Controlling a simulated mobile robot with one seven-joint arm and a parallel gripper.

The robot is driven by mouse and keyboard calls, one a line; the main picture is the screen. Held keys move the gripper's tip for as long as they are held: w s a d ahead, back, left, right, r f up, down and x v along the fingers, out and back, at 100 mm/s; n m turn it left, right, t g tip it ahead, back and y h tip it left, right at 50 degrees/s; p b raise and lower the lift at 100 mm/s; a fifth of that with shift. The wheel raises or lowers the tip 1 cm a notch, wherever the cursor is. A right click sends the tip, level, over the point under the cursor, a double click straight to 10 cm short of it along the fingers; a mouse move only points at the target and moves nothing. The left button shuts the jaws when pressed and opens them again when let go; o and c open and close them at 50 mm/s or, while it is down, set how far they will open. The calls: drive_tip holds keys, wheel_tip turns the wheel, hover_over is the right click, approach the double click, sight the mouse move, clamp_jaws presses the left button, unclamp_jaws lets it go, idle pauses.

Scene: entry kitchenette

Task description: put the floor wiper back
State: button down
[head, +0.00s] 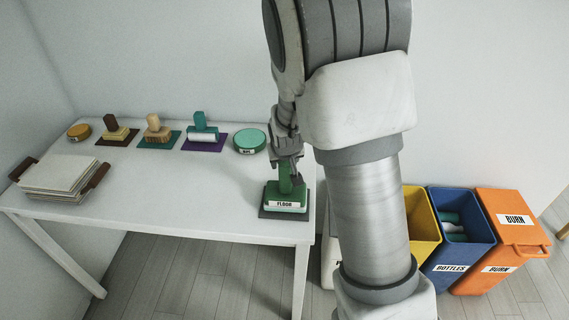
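The floor wiper (286,197) is a green block with a pale lower edge, a white FLOOR label and an upright green handle. It stands upright at the table's right front corner, on or just over a dark mat (264,212). My gripper (289,167) points down at the top of the wiper's handle, its fingers beside or around it. The fingers are small and dark here, so I cannot tell whether they are closed on the handle. My arm hides what lies directly to the right of the wiper.
On the white table (170,195) stand a brown-handled block (115,133), a wooden brush (156,132), a teal-handled tool (202,128), round tins (250,140) and a tray (60,175). Yellow (422,225), blue (460,235) and orange (508,240) bins stand right. The table's middle is clear.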

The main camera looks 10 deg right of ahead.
drive_tip(key=shift+f, duration=0.2)
drive_tip(key=shift+c, duration=1.3)
unclamp_jaws()
drive_tip(key=shift+r, duration=0.1)
drive_tip(key=shift+r, duration=0.1)
